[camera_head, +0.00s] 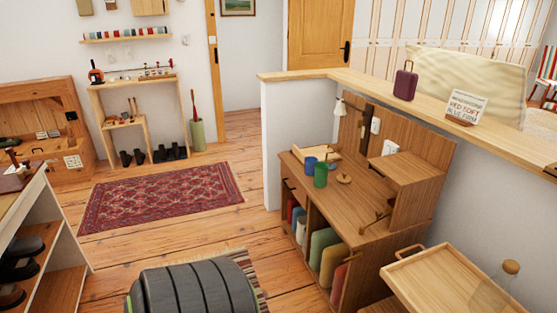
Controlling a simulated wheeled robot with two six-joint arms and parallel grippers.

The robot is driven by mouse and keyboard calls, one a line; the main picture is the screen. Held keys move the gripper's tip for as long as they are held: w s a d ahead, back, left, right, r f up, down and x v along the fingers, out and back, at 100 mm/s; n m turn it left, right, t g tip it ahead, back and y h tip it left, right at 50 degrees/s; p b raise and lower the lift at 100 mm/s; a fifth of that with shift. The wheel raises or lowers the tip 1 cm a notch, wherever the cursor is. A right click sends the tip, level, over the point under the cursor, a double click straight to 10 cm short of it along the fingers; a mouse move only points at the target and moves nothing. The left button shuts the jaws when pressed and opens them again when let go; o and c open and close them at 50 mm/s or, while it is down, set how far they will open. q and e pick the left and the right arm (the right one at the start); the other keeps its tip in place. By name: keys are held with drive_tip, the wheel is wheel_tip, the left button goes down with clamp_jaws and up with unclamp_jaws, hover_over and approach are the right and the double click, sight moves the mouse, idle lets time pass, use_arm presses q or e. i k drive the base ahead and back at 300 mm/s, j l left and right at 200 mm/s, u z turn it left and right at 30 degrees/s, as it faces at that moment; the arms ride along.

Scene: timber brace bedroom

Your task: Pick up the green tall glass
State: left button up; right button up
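A green tall glass (320,175) stands upright on the wooden desk (345,203) right of centre. A blue cup (310,164) stands close behind it to the left; I cannot tell whether they touch. Neither of my grippers shows in this view. The glass has nothing in front of it.
A small wooden dish (344,179) lies right of the glass, and a wooden tray (324,153) lies behind it. A low partition (300,105) backs the desk. A wooden tray table (440,283) stands front right. A dark ribbed rounded object (190,290) sits front centre.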

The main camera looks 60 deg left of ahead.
sight(320, 178)
drive_tip(key=u, duration=1.8)
drive_tip(key=i+z, duration=0.2)
drive_tip(key=i, duration=0.2)
drive_tip(key=i+j+z, duration=0.15)
drive_tip(key=i, duration=0.25)
